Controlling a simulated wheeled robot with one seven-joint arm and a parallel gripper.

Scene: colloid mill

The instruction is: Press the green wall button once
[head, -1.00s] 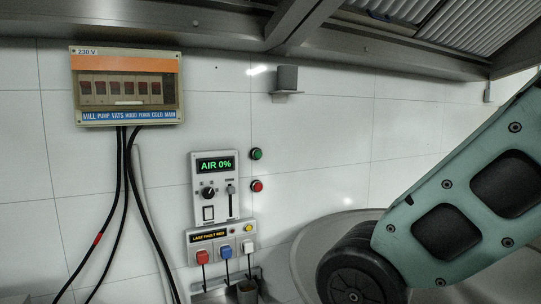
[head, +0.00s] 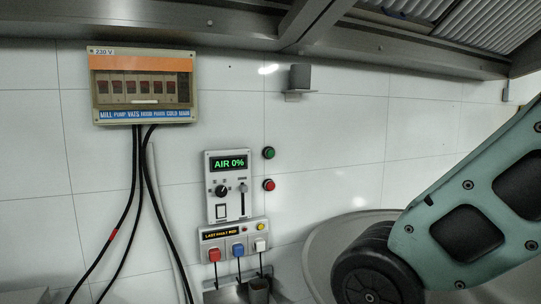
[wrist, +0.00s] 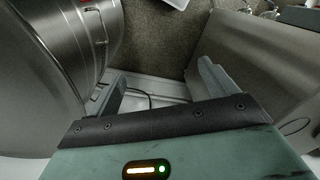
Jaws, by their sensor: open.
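The green wall button (head: 268,153) is small and round, on the white tiled wall in the head view. It sits just right of the control panel with the green "AIR 0%" display (head: 230,163). A red button (head: 268,185) is directly below it. My gripper (wrist: 160,82) shows in the wrist view with its two fingers apart and nothing between them. It points down toward the floor, and no button shows in that view. In the head view only my arm links show at the right, well to the right of the button.
A lower box with sockets and plugs (head: 236,241) is under the panel. A breaker box (head: 143,86) with black cables hangs at left. A grey bracket (head: 299,82) is above the buttons. A round grey vessel (head: 326,241) stands behind my arm. Steel machinery (wrist: 75,45) is close beside my gripper.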

